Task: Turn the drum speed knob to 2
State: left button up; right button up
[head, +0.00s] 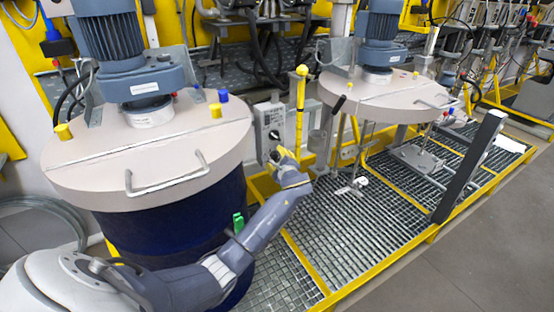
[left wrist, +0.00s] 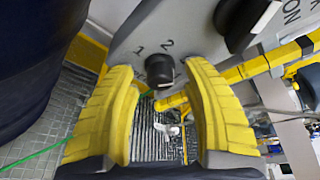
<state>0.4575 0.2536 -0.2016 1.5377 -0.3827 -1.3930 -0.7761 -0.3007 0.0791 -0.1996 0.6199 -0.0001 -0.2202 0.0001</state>
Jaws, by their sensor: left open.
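The drum speed knob is a small black knob (left wrist: 160,70) on a grey panel, with the digits 1 and 2 printed above it in the left wrist view. In the head view the grey control box (head: 271,122) stands beside the blue drum. My left gripper (head: 284,160) is at the box's lower part. In the left wrist view its yellow fingers are open, one on each side of the knob, with gaps visible, and the knob is not gripped. My right gripper is not in view.
A larger black switch (left wrist: 245,18) sits beside the knob on the panel. The large blue drum (head: 170,230) with its beige lid (head: 150,150) stands close left of my arm. Metal grating (head: 340,235) lies below.

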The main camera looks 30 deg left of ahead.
pick_arm(q)
jog(key=shift+w+a+f, duration=0.1)
jog(key=shift+w+a, duration=0.05)
jog(key=shift+a, duration=0.05)
grip_shut()
dwell(0.4)
